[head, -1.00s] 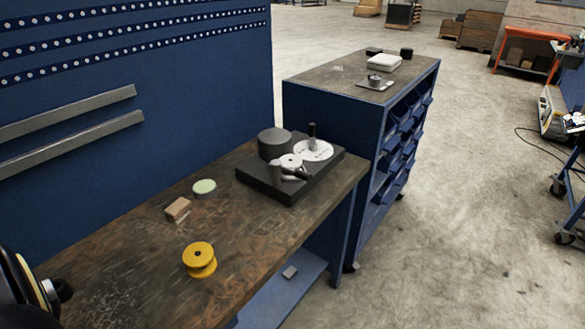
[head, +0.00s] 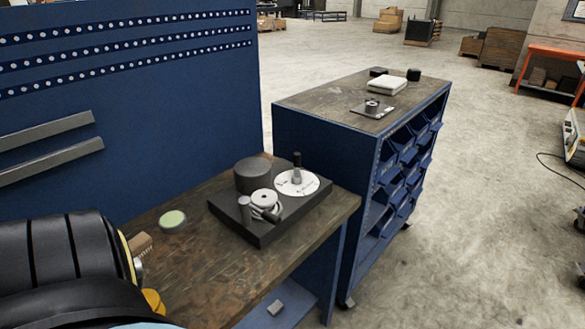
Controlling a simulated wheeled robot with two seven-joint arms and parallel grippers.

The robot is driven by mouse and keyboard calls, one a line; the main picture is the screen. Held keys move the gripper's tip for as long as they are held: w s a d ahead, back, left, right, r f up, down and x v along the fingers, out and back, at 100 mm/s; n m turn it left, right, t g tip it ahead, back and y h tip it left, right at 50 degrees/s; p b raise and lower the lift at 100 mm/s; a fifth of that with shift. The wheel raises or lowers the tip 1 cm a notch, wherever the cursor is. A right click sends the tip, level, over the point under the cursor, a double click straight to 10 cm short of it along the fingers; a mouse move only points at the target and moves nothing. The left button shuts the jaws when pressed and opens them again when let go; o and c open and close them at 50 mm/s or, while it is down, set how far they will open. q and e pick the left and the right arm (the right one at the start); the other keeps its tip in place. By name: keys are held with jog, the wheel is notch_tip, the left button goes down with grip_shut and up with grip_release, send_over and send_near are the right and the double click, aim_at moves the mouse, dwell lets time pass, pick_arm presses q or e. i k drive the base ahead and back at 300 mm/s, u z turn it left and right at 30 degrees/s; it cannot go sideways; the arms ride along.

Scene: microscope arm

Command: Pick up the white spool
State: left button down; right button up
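A small white round piece that looks like the white spool (head: 264,197) sits on a black base plate (head: 262,230) on the workbench. A grey post and a dark lever stand close against it, so I cannot tell whether it is attached. A white marked disc with a dark upright knob (head: 296,181) and a dark grey cylinder (head: 252,176) share the plate. A yellow spool (head: 153,301) lies at the lower left, mostly hidden behind my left arm. Neither gripper shows in the head view.
A wooden block (head: 140,243) and a pale green round dish (head: 172,221) lie on the workbench (head: 205,280). A blue cabinet (head: 325,155) with bins stands behind it. A blue pegboard panel (head: 130,130) rises along the left.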

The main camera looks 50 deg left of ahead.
aim_at(263, 199)
jog(key=i, duration=2.3)
jog(key=u, duration=3)
